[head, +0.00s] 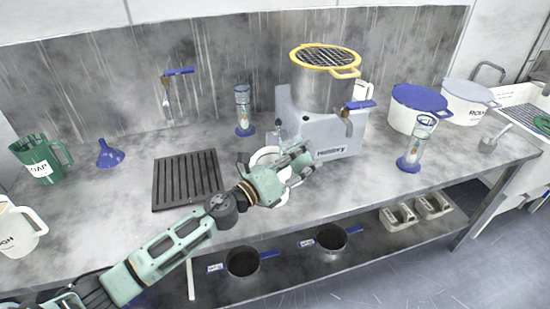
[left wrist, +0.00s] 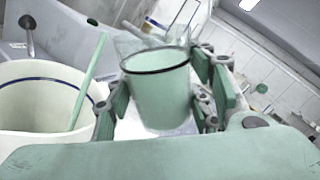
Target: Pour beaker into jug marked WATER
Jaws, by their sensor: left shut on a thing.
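My left gripper (head: 292,166) is over the bench in front of the grey machine. In the left wrist view, its fingers (left wrist: 160,95) are shut around a beaker (left wrist: 160,98). The beaker has a clear upper part and a pale greenish lower part below a dark ring. In the head view the gripper mostly hides it. A white vessel (head: 262,156) stands just behind the gripper. The left wrist view shows a white vessel with a blue rim line (left wrist: 30,110) beside the beaker, with a green rod in it. No WATER label is readable. My right gripper is not in view.
The grey machine (head: 330,135) carries a steel pot with a yellow-rimmed sieve (head: 325,58). A black slotted rack (head: 186,180), a green SOAP jug (head: 38,158), a blue funnel (head: 109,154) and a white jug (head: 18,230) stand left.

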